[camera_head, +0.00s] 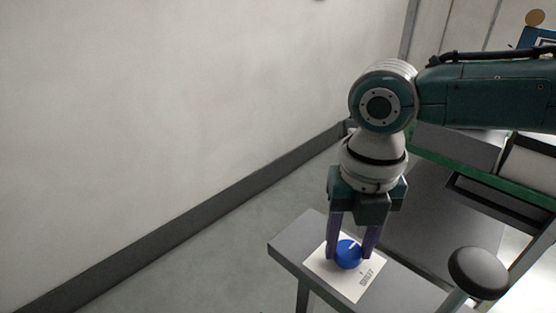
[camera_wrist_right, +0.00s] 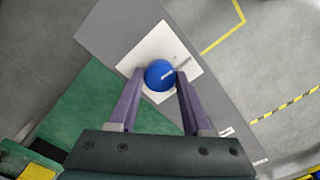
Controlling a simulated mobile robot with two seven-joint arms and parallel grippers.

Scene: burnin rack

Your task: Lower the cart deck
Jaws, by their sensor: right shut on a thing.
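A blue round knob (camera_head: 348,253) with a white pointer line sits on a white label plate (camera_head: 322,268) on a grey panel of the cart (camera_head: 290,245). The plate carries dark lettering too small to read surely. My right gripper (camera_head: 349,258) comes down from above, its two purple fingers shut on either side of the knob. In the right wrist view the knob (camera_wrist_right: 159,75) lies between the fingertips (camera_wrist_right: 160,78), with its white line slanting up to the right. My left gripper is not in view.
A dark rounded knob-like thing (camera_head: 479,272) stands at the right of the panel. Green-edged grey structure (camera_head: 470,175) lies behind my right arm. A pale wall (camera_head: 180,120) fills the left, with grey floor (camera_head: 190,265) before it. Yellow floor lines (camera_wrist_right: 225,35) show in the right wrist view.

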